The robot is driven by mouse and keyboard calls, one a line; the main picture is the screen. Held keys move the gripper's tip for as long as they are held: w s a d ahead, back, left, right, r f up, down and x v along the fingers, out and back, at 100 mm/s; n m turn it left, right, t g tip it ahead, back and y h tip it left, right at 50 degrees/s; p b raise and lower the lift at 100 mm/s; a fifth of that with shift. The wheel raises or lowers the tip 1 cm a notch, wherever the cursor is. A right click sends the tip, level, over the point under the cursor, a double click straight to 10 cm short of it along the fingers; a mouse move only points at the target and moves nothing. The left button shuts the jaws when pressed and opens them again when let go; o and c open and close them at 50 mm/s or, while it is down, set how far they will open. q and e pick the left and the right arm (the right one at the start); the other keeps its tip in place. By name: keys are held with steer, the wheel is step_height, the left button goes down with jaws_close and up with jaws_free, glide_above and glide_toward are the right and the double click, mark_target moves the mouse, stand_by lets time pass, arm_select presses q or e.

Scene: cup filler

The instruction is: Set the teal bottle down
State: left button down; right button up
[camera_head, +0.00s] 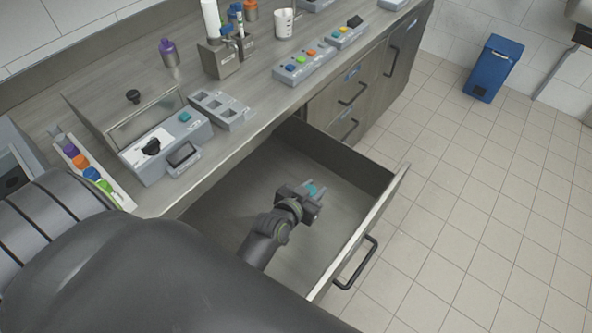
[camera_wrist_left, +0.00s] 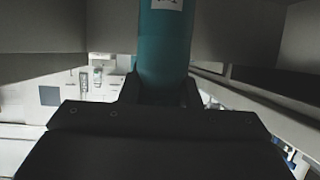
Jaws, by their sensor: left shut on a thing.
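The teal bottle (camera_head: 312,188) is mostly hidden by my gripper in the head view; only a small teal patch shows between the fingers. In the left wrist view the bottle (camera_wrist_left: 165,45) is a teal cylinder with a white label at the top edge of the picture. My left gripper (camera_head: 314,196) is shut on it, over or inside the open drawer (camera_head: 345,205). I cannot tell whether the bottle touches the drawer floor. My right gripper is not in view.
The drawer's front panel has a black handle (camera_head: 356,263). The counter (camera_head: 255,98) behind holds a grey control box (camera_head: 165,145), a rack of coloured caps (camera_head: 92,172), a purple-capped bottle (camera_head: 170,55) and a white cup (camera_head: 284,23). The visible drawer floor is bare.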

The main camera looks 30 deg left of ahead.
arm_select(q)
step_height(320, 180, down, 4)
steer(key=shift+w+r+b, duration=0.1)
steer(key=shift+b, duration=0.25)
steer(key=shift+f+b, duration=0.75)
steer(key=shift+f, duration=1)
steer(key=shift+f, duration=0.15)
steer(key=c, duration=1.1)
jaws_free()
